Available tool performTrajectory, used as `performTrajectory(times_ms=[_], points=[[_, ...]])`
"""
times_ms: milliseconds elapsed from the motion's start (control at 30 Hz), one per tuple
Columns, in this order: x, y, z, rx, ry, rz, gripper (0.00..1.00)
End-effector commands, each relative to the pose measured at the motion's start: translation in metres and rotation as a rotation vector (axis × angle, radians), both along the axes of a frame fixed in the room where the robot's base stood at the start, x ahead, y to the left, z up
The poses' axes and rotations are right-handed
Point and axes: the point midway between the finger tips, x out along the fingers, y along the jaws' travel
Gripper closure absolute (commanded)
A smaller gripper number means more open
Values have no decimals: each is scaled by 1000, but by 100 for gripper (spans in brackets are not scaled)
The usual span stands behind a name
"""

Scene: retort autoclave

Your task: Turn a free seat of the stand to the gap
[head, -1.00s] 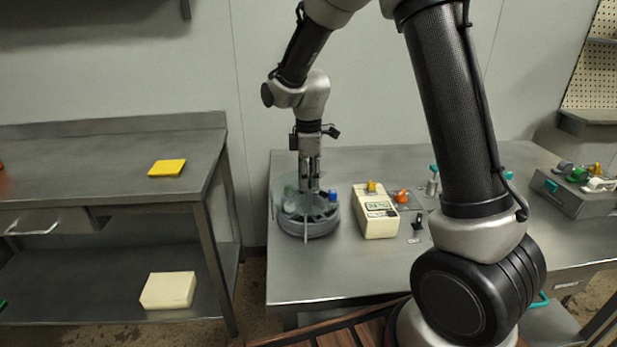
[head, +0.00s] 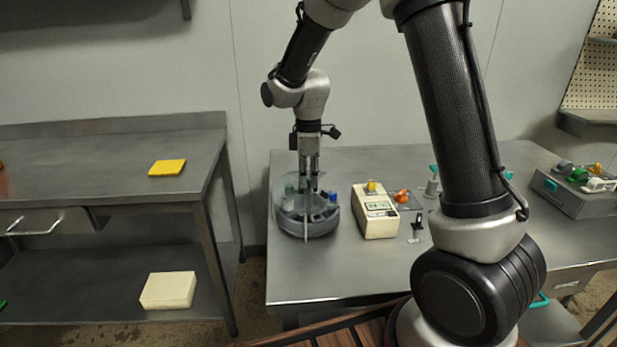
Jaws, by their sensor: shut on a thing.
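The stand (head: 309,229) is a round grey holder with several seats, near the left end of the steel table. A clear upright guard stands around part of it, and a thin pale upright piece shows at its front. A blue-capped item (head: 332,196) sits at its right side, and a greenish item (head: 290,190) shows at its left side. My gripper (head: 309,188) points straight down over the middle of the stand, its fingers shut on a part there. The fingers hide that part, and I cannot tell which seat faces the gap.
A cream device (head: 375,215) with a display and yellow top stands right of the stand. An orange knob (head: 402,196) and a small black lever (head: 417,227) lie beyond it. A grey box (head: 575,193) with coloured items is far right. The table front is clear.

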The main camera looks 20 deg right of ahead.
Motion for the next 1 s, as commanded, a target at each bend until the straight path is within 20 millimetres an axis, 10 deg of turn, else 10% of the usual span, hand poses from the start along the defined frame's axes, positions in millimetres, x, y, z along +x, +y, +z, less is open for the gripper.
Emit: performTrajectory(times_ms=[1000], points=[[1, 0, 1, 0, -1, -497, 100]])
